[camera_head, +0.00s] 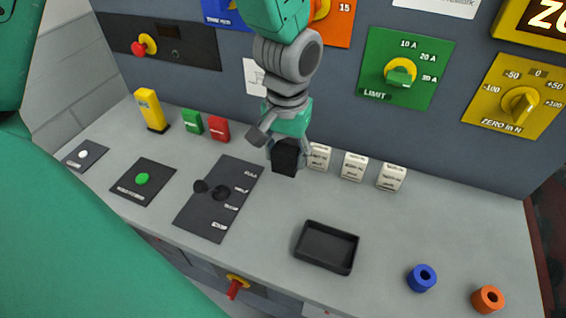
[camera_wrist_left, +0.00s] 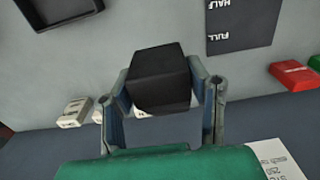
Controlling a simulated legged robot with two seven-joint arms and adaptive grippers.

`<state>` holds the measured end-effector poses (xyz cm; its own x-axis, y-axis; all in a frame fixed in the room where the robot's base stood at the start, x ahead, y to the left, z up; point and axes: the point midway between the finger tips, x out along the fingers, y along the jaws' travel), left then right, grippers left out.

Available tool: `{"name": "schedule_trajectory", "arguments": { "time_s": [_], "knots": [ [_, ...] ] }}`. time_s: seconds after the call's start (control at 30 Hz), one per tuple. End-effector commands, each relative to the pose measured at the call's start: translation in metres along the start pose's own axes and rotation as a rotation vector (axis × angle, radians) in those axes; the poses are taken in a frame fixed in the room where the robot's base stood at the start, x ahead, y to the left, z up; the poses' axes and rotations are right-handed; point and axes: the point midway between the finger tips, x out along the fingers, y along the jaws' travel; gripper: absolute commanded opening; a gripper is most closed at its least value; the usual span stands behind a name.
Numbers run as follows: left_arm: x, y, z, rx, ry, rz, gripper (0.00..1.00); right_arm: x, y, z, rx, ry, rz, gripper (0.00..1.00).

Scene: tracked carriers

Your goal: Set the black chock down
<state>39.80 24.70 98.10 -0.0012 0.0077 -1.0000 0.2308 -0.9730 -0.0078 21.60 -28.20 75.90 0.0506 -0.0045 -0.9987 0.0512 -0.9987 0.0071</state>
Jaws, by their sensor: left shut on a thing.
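The black chock (camera_head: 285,162) is a dark block between the fingers of my left gripper (camera_head: 283,148), near the back of the grey console top. In the left wrist view the chock (camera_wrist_left: 160,75) sits between the two fingers of the gripper (camera_wrist_left: 165,95), one on each side. The gripper is shut on it. I cannot tell whether the chock's underside touches the console or hangs just above it. My right gripper is not in view.
White labelled blocks (camera_head: 354,166) stand just right of the chock. A black panel with a lever (camera_head: 219,192) lies to its left. A black tray (camera_head: 327,246) is in front, with blue (camera_head: 421,278) and orange rings (camera_head: 488,299) further right. Bare console lies between chock and tray.

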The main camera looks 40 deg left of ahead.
Motion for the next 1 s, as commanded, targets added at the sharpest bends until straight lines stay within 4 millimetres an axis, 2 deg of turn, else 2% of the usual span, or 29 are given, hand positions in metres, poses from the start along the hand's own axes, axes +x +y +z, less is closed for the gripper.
{"name": "schedule_trajectory", "arguments": {
  "time_s": [0.03, 0.2, 0.4, 0.6, 0.83, 0.87, 0.9, 1.0],
  "knots": [
    [0.013, 0.001, 0.0, 0.001, -0.005, -0.003, 0.03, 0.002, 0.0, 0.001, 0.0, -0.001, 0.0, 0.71],
    [0.042, 0.005, -0.003, 0.001, -0.005, -0.005, 0.03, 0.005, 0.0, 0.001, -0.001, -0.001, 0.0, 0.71],
    [0.056, 0.007, -0.002, 0.001, -0.001, -0.007, 0.03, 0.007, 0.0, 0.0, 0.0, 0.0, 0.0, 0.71],
    [0.085, 0.004, -0.002, 0.001, -0.004, -0.005, 0.03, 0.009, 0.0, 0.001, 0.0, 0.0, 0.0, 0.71],
    [0.087, 0.003, -0.004, 0.0, -0.002, -0.001, 0.03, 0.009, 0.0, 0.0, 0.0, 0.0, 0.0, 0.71],
    [0.087, 0.003, -0.003, 0.0, -0.002, -0.001, 0.53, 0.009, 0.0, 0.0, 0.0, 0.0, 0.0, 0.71],
    [0.087, 0.003, -0.003, 0.0, -0.002, -0.002, 0.64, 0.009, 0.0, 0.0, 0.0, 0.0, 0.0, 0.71],
    [0.086, 0.005, -0.003, 0.001, -0.002, -0.004, 0.64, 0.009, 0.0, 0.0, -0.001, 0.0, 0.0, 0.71]
  ]
}}
